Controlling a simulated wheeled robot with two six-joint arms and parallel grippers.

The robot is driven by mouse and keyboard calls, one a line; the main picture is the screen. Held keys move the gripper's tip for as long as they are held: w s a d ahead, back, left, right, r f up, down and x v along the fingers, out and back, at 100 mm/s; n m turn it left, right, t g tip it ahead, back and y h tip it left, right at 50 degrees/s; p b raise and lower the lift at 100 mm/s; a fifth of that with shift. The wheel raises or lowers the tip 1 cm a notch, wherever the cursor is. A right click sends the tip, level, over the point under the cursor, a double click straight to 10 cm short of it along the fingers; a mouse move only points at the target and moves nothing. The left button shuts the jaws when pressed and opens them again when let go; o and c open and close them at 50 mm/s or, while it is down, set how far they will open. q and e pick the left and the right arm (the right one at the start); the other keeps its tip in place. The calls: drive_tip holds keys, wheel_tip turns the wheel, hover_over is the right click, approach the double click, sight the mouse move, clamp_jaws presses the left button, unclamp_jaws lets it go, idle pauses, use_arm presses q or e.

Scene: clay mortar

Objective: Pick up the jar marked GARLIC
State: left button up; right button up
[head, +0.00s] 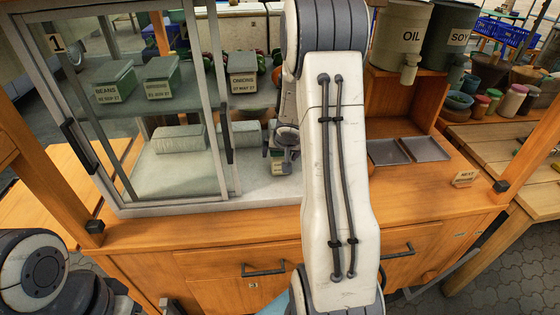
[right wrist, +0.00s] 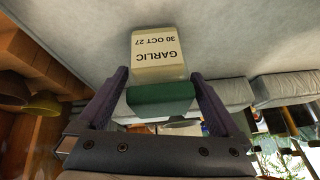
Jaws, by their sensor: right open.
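The GARLIC jar (right wrist: 157,68) is cream with a green lid (right wrist: 160,100). Its label reads GARLIC, 30 OCT 27, upside down in the right wrist view. In the head view the jar (head: 279,168) stands on the pale floor of the glass-fronted cabinet, partly hidden by my right gripper. My right gripper (head: 283,142) is open, with its fingers on either side of the lid and a gap at each side in the right wrist view (right wrist: 159,76). My left arm shows at the lower left of the head view, but its gripper is out of view.
The cabinet's sliding glass door frame (head: 222,110) stands left of my right gripper. Pale wrapped blocks (head: 180,138) lie on the cabinet floor. OIL (head: 402,35) and SOY dispensers stand at right above grey trays (head: 425,148).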

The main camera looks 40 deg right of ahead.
drive_tip(key=c, duration=1.4)
drive_tip(key=shift+r, duration=0.2)
drive_tip(key=shift+c, duration=0.2)
